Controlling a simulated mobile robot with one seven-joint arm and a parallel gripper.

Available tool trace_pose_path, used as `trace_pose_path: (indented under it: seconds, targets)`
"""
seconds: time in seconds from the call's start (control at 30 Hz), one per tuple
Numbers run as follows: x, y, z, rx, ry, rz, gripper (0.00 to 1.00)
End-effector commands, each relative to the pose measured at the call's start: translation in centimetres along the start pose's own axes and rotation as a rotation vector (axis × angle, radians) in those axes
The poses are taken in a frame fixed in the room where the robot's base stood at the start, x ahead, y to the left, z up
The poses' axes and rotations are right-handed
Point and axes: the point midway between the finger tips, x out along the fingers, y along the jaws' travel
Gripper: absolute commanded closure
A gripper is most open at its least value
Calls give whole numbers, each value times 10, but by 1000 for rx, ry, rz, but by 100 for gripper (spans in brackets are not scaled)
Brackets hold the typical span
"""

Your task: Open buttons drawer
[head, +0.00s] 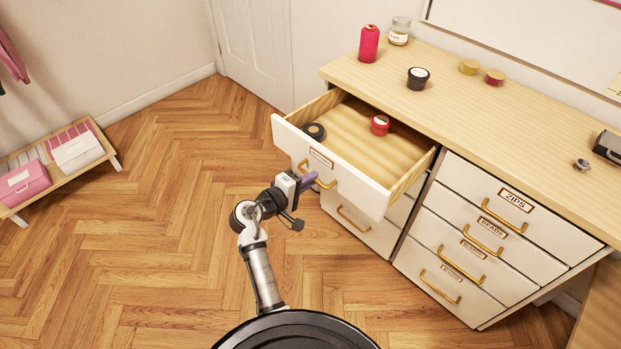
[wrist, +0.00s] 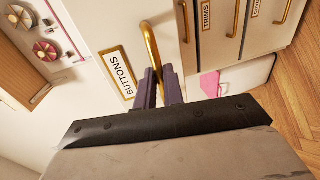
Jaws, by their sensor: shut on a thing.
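The buttons drawer (head: 335,168) is the top left drawer of the wooden cabinet and stands well open in the head view. Its white front carries a BUTTONS label (wrist: 117,72) and a gold handle (wrist: 153,45) in the wrist view. My gripper (head: 307,181) is at that front, its purple fingers (wrist: 159,86) shut on the gold handle. A dark round container (head: 315,131) and a red round container (head: 380,124) sit inside the drawer. The fingers partly hide the handle.
The cabinet top (head: 450,95) holds a red spool (head: 369,44), a glass jar (head: 399,31) and small tins. Closed drawers, one labelled ZIPS (head: 515,200), are at right. A low shelf (head: 70,150) with boxes stands at left. The wooden floor between is clear.

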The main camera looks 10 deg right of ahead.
Motion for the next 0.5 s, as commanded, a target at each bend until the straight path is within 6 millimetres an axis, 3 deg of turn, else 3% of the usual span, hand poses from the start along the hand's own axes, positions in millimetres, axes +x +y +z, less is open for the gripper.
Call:
trace_pose_path:
  seconds: [0.1,0.13,0.27,0.5]
  targets:
    - [0,0,-1,0,2,1,100]
    - [0,0,-1,0,2,1,86]
    - [0,0,-1,0,2,0,69]
    - [0,0,0,0,1,0,68]
